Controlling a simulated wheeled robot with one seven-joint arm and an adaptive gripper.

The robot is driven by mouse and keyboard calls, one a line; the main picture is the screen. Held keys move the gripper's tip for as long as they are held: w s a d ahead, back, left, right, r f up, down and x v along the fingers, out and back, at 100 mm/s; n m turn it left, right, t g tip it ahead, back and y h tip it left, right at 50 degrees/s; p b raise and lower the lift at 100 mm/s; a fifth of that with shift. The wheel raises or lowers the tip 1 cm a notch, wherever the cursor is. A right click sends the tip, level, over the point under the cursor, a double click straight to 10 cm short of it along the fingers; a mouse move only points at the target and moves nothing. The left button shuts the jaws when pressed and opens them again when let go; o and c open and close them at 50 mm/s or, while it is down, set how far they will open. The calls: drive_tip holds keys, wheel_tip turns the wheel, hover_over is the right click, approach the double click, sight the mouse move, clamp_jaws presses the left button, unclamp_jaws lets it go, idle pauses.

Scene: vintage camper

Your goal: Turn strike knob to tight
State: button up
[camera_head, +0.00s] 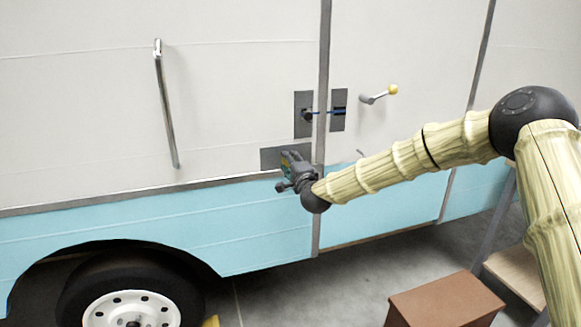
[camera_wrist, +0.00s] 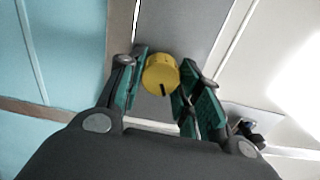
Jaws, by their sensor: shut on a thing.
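The strike knob (camera_wrist: 160,72) is a short yellow cylinder with a dark mark on its face. In the wrist view it sits on a grey plate (camera_wrist: 180,25), between the teal pads of my gripper (camera_wrist: 163,84). My gripper is shut on the knob, one finger on each side of it. In the head view my gripper (camera_head: 291,163) is at a grey plate (camera_head: 269,158) low on the white camper wall, just left of the vertical seam. The knob is hidden behind the gripper in that view.
Above are two grey latch plates (camera_head: 303,101) joined by a blue bar across the seam. A wheel (camera_head: 130,306) and a brown box (camera_head: 445,302) stand below.

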drive_tip(key=n+b, duration=0.2)
drive_tip(key=n, duration=1)
drive_tip(key=shift+s+a, duration=0.1)
drive_tip(key=shift+f+n, duration=0.1)
drive_tip(key=shift+n, duration=0.2)
idle(0.3)
drive_tip(key=o, duration=1)
drive_tip(key=shift+o, duration=0.2)
drive_tip(key=v, duration=1.2)
